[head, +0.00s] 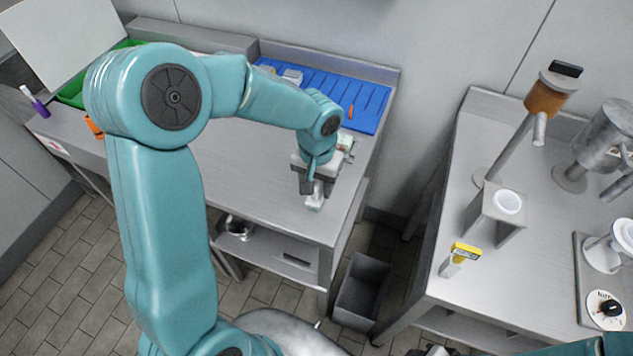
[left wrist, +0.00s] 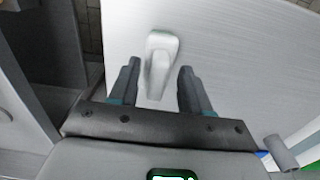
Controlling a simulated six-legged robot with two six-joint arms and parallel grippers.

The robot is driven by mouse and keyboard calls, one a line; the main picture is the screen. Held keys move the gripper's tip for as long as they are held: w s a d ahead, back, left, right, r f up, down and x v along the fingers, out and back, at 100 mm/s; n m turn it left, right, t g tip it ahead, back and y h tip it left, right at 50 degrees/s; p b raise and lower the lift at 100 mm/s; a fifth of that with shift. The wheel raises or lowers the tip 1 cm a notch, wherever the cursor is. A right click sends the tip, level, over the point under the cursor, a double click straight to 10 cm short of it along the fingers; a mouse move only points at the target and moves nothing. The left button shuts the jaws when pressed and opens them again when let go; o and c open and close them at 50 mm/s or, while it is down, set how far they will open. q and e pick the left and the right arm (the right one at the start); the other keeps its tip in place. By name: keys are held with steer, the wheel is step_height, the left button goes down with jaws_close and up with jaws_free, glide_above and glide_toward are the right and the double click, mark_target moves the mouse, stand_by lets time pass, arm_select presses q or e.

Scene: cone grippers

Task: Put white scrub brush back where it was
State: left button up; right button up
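The white scrub brush (head: 315,203) is at the front right part of the left metal table (head: 250,165). In the left wrist view the brush (left wrist: 160,62) lies between and beyond my two dark fingertips, with a gap on both sides. My left gripper (head: 313,188) points down over the brush and is open; it also shows in the left wrist view (left wrist: 160,80). My right arm shows only at the bottom right edge of the head view. A dark piece at the bottom edge seems to be its gripper, mostly cut off.
A blue ribbed mat (head: 370,100) with small items lies at the back of the table. A green bin (head: 70,94) and a purple bottle (head: 38,104) are at the left. A grey bin (head: 362,290) stands on the floor between the tables. The right table holds a yellow-topped item (head: 465,251) and stands.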

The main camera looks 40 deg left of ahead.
mark_target(316, 184)
arm_select(q)
step_height(316, 184, up, 12)
steer(key=shift+r, duration=0.15)
stand_by(0.4)
steer(key=shift+s, duration=0.15)
stand_by(0.4)
